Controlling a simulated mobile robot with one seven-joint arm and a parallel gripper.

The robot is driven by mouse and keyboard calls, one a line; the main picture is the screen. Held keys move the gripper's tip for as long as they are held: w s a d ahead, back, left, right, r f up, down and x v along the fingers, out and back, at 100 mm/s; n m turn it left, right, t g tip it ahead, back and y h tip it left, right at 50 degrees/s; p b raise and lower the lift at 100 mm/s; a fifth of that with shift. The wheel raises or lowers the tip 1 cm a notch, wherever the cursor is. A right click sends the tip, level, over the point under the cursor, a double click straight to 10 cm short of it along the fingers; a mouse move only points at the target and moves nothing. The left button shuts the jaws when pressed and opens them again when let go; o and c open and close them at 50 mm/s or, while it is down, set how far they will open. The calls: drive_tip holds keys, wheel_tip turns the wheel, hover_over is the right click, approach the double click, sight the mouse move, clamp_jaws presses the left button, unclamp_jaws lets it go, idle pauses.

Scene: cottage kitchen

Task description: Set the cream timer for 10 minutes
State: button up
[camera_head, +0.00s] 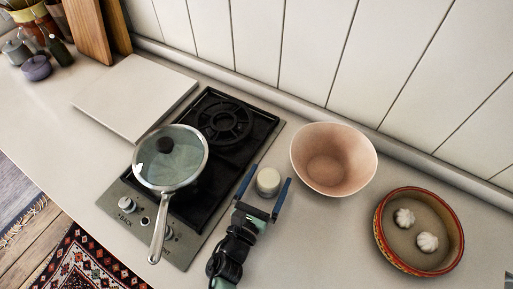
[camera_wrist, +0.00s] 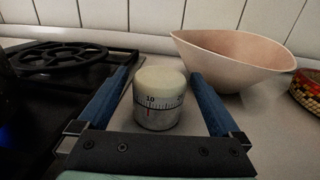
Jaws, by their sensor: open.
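The cream timer (camera_head: 268,181) stands upright on the counter, just right of the hob. In the wrist view the timer (camera_wrist: 159,95) shows a cream top over a metallic band with dark tick marks. The number 10 is at the front, just left of its middle, above a thin red mark; another number is partly visible at the right. My gripper (camera_head: 265,188) is open, with one blue finger on each side of the timer. In the wrist view my gripper (camera_wrist: 160,93) shows a gap between each finger and the timer.
A pink bowl (camera_head: 333,158) stands close behind and right of the timer. A red-rimmed dish (camera_head: 380,238) with two white garlic-like pieces is farther right. The hob (camera_head: 262,128) carries a lidded pan (camera_head: 171,158), its handle toward the front. A pale board (camera_head: 135,95) lies beyond the hob.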

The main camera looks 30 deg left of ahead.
drive_tip(key=s, duration=0.4)
drive_tip(key=s+b, duration=0.1)
drive_tip(key=s, duration=0.7)
drive_tip(key=shift+d+b, duration=0.4)
